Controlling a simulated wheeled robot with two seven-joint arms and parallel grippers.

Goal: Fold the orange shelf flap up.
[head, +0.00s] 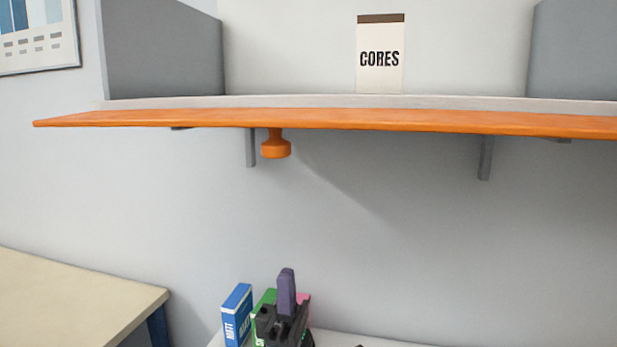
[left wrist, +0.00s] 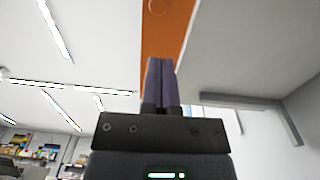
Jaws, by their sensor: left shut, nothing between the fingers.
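The orange shelf flap (head: 380,119) runs along the front of a pale shelf in the head view and lies about level. An orange knob (head: 276,147) hangs from its underside, left of the middle. My left gripper (head: 287,273) is below the flap and knob, apart from both, pointing up with its fingers shut and empty. In the left wrist view the shut fingers (left wrist: 160,62) point up toward the orange underside of the flap (left wrist: 180,40). My right gripper is in neither view.
Grey brackets (head: 485,158) stand under the shelf. Blue (head: 237,313), green and pink boxes stand low behind my gripper. A beige table (head: 70,300) is at left. The space between flap and boxes is clear.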

